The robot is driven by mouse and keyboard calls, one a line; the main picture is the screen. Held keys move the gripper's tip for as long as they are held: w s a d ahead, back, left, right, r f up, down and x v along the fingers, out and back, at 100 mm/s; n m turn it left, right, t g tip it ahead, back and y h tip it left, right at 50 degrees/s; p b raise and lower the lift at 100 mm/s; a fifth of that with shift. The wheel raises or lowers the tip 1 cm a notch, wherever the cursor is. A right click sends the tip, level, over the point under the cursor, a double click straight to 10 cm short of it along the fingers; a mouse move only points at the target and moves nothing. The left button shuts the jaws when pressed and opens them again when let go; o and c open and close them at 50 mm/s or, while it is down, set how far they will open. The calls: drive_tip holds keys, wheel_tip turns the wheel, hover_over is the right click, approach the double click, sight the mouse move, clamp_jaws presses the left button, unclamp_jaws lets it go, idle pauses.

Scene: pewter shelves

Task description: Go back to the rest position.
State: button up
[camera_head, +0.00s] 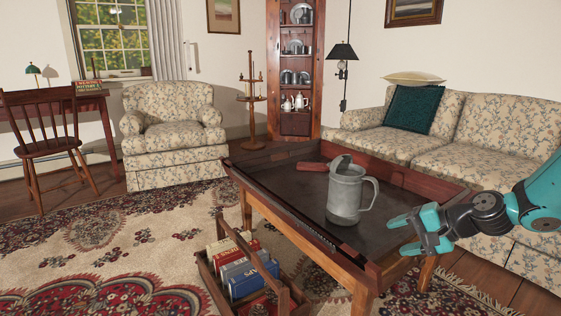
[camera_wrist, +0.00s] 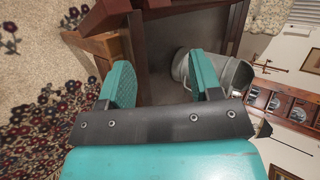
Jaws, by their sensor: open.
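My gripper (camera_head: 408,231) is teal, open and empty, at the right of the head view by the near right edge of the tray-topped coffee table (camera_head: 300,212). A grey pewter tankard (camera_head: 346,194) with a raised lid and a handle stands upright on the dark table top, to the left of my gripper and apart from it in the head view. In the wrist view, my two fingers (camera_wrist: 162,82) are spread apart. The tankard (camera_wrist: 232,76) shows there behind the right finger, partly hidden by it.
A wooden carrier (camera_head: 212,282) with several books stands on the patterned rug in front of the table. A floral sofa (camera_head: 482,122) is close behind my arm, with an armchair (camera_head: 172,137) at the left. A reddish-brown object (camera_head: 312,166) lies on the table top.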

drive_tip(key=s+a+r+n+g+h+p, duration=0.2)
drive_tip(key=s+a+r+n+g, duration=0.2)
drive_tip(key=s+a+r+n, duration=0.7)
drive_tip(key=s+a+r+n+g+h+p, duration=0.1)
drive_tip(key=s+r+n, duration=0.1)
drive_tip(key=s, duration=0.7)
drive_tip(key=s+a+r+n+g+h, duration=0.1)
drive_tip(key=s+a+r+n, duration=0.1)
drive_tip(key=s, duration=0.8)
wheel_tip(320, 180, up, 38)
drive_tip(key=p, duration=3.8)
drive_tip(key=shift+s+d+f+h, duration=0.15)
drive_tip(key=shift+f+h, duration=0.05)
drive_tip(key=shift+h, duration=0.1)
